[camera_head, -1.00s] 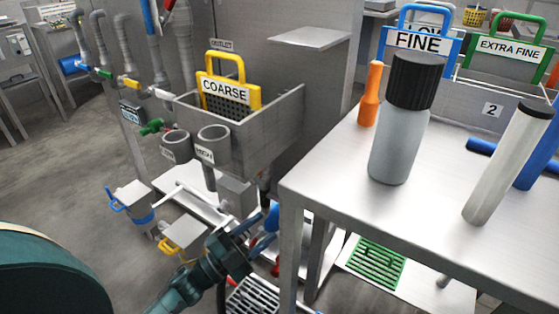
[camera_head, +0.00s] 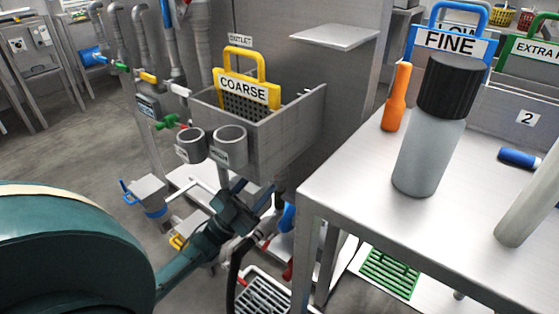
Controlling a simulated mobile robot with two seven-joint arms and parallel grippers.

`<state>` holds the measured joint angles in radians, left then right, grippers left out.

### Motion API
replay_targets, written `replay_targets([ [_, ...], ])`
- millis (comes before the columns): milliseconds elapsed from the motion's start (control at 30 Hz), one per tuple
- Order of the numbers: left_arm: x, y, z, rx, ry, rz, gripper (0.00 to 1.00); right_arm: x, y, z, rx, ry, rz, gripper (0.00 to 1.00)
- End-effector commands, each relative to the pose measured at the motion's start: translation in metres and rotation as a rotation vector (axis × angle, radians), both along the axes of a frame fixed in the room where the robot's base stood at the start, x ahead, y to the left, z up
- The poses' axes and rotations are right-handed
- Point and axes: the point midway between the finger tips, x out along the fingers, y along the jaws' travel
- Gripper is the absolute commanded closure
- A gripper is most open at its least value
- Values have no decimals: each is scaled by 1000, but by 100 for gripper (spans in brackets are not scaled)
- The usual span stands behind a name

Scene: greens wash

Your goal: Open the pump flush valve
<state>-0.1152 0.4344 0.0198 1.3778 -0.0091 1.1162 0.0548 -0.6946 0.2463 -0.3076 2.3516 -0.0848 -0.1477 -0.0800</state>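I cannot tell for sure which fitting is the pump flush valve. A blue handle (camera_head: 287,217) and a red handle (camera_head: 265,243) sit low beside the sink, left of the table leg. My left gripper (camera_head: 252,191) reaches in from the lower left, below the grey cups. Its two dark fingers are apart, with nothing seen between them. It is just left of the blue handle in the picture; whether it touches anything is unclear. The gripper and forearm hide part of the pipework. My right gripper is not in view.
A steel sink (camera_head: 290,137) holds the yellow COARSE screen (camera_head: 243,88). A green-handled valve (camera_head: 167,122) is on the wall pipes. A black hose (camera_head: 233,275) hangs by a floor grate (camera_head: 262,296).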

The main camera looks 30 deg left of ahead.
Motion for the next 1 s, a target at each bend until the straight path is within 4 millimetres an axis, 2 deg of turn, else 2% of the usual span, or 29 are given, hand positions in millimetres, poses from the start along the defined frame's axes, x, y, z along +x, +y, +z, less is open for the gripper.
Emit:
replay_targets([
  [100,18,-9,19,0,-5,-2,58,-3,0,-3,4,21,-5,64],
  [333,42,-21,40,1,-1,-1,58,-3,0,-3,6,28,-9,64],
  [500,49,-24,46,1,0,-1,58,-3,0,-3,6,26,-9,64],
  [767,50,-25,47,1,1,0,58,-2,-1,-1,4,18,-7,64],
  [1000,50,-25,47,1,1,0,76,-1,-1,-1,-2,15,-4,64],
])
